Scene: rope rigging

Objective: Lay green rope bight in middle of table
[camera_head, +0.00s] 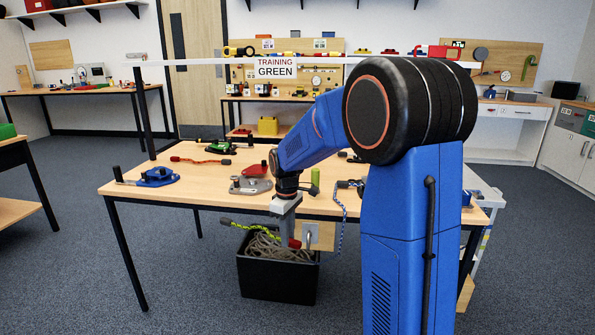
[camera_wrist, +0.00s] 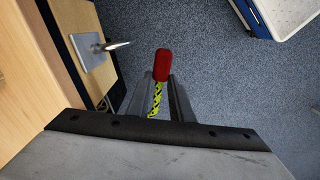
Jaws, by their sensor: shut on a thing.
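The green rope (camera_head: 258,233) is yellow-green with dark flecks. It has a black end at left and a red end (camera_wrist: 162,65). My gripper (camera_head: 288,237) is shut on it close to the red end, just in front of the table's front edge and above a black bin. The wrist view shows the rope between the two fingers (camera_wrist: 160,88), with the red end sticking out past them. The table (camera_head: 222,199) has a pale wood top. My arm hides part of its middle and right side.
The black bin (camera_head: 272,283) holds beige rope. On the table are a blue fitting (camera_head: 156,177), a red rope (camera_head: 200,161), a grey-and-red fitting (camera_head: 250,183) and a green cylinder (camera_head: 315,180). A blue rope (camera_head: 343,215) hangs over the front edge. A metal hook plate (camera_wrist: 91,50) projects from the table's front.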

